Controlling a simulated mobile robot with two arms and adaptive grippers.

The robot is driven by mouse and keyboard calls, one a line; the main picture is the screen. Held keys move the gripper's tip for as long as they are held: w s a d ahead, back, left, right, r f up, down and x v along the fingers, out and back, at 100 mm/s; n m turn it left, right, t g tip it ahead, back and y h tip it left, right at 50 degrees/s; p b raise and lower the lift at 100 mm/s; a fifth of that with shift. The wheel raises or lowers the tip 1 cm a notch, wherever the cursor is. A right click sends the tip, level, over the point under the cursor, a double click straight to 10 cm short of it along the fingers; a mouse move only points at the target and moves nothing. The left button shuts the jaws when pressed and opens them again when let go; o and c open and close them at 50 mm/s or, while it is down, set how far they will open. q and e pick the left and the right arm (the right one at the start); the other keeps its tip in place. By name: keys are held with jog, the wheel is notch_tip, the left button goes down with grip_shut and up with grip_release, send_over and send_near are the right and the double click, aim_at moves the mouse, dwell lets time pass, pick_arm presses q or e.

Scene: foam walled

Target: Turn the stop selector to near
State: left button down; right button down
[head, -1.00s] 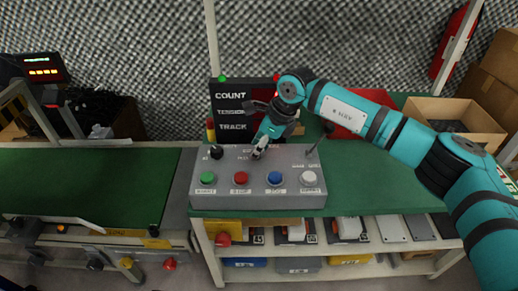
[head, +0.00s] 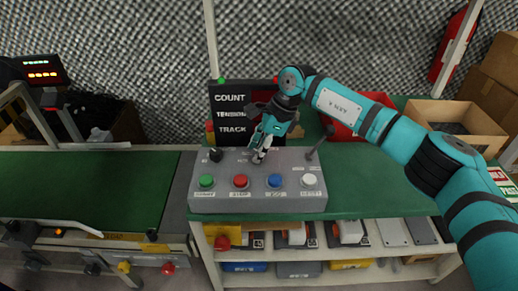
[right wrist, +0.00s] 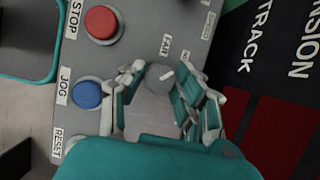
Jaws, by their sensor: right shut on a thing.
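The grey control box (head: 207,204) stands on the green bench. My right gripper (head: 259,156) reaches down onto the back middle of its top. In the right wrist view its fingers are closed around a round grey selector knob (right wrist: 159,79) with a white pointer mark. A label reading FAR (right wrist: 166,43) sits beside the knob, with a second label starting with N (right wrist: 187,56), partly hidden by a finger. The mark points to the upper right of the wrist picture, roughly toward the N label side. My left gripper is not in view.
Green (head: 206,181), red (head: 240,181), blue (head: 275,181) and white (head: 309,181) buttons line the box front. A black knob (head: 215,155) is left of my gripper, a lever (head: 319,145) right. The COUNT, TENSION, TRACK panel (head: 229,114) stands behind.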

jog(key=c, duration=0.9)
grip_release()
jog(key=shift+c, duration=0.2)
jog(key=shift+r, duration=0.15)
jog(key=v, duration=1.1)
jog(key=shift+d+r, duration=0.25)
jog(key=shift+r, duration=0.1)
